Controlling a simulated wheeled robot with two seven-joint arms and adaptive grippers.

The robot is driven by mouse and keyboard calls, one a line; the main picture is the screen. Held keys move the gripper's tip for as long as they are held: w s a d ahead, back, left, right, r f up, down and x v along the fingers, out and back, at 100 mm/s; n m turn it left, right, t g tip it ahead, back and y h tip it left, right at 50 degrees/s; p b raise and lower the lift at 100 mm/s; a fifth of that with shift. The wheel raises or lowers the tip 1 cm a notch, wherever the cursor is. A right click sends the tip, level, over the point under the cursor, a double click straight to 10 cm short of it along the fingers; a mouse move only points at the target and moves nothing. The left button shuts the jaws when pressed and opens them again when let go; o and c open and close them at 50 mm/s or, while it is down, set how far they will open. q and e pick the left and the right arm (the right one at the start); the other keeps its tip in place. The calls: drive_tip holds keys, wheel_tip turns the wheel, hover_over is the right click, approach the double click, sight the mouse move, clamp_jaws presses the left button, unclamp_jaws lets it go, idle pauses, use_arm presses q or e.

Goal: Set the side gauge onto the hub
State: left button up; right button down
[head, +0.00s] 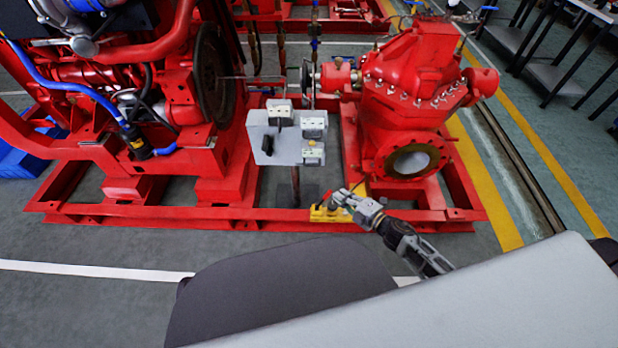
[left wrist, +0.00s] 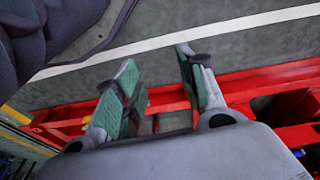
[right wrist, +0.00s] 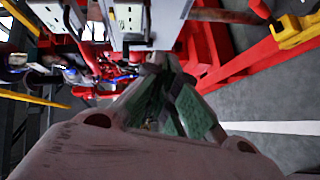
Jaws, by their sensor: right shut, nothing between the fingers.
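A grey plate (head: 290,150) with several small pale boxes and a dark piece on it stands in front of the shaft. I cannot tell whether one of these is the side gauge. The hub (head: 306,78) appears to be the round part on the shaft between the engine and the pump. My right gripper (head: 338,198) is shut and empty, below and right of the plate. In the right wrist view its fingers (right wrist: 160,88) meet close to the plate's edge (right wrist: 172,10). My left gripper (left wrist: 155,68) is open and empty, and is out of the head view.
The red pump (head: 412,90) stands at right, the red engine with its dark flywheel (head: 213,75) at left. The red base frame (head: 150,213) runs below them. A yellow piece (head: 322,214) sits on its front rail by my right gripper. Grey floor in front is clear.

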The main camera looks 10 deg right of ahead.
use_arm(q)
drive_tip(key=shift+s+a+r+b, duration=0.1)
drive_tip(key=shift+s+r+b, duration=0.1)
drive_tip(key=shift+r, duration=0.35)
drive_tip(key=shift+s+r+b, duration=0.1)
drive_tip(key=shift+r+b, duration=0.1)
drive_tip(key=shift+r, duration=0.3)
use_arm(e)
drive_tip(key=shift+a+r+n+y, duration=0.6)
drive_tip(key=shift+a+r+n, duration=0.3)
drive_tip(key=shift+a+r, duration=0.35)
drive_tip(key=shift+w+a+f, duration=0.1)
drive_tip(key=shift+w, duration=0.05)
use_arm(q)
drive_tip(key=r+b, duration=0.1)
drive_tip(key=r, duration=0.1)
drive_tip(key=r+b, duration=0.1)
drive_tip(key=shift+w+d+r+t+h+b, duration=0.2)
drive_tip(key=shift+d+r+t+h+b, duration=0.1)
drive_tip(key=shift+d+t+b, duration=0.1)
use_arm(e)
drive_tip(key=w+d+x, duration=0.1)
drive_tip(key=d+x, duration=0.1)
drive_tip(key=x, duration=1)
drive_tip(key=shift+w+f, duration=0.3)
drive_tip(key=shift+w, duration=0.15)
use_arm(q)
drive_tip(key=shift+s+f, duration=0.1)
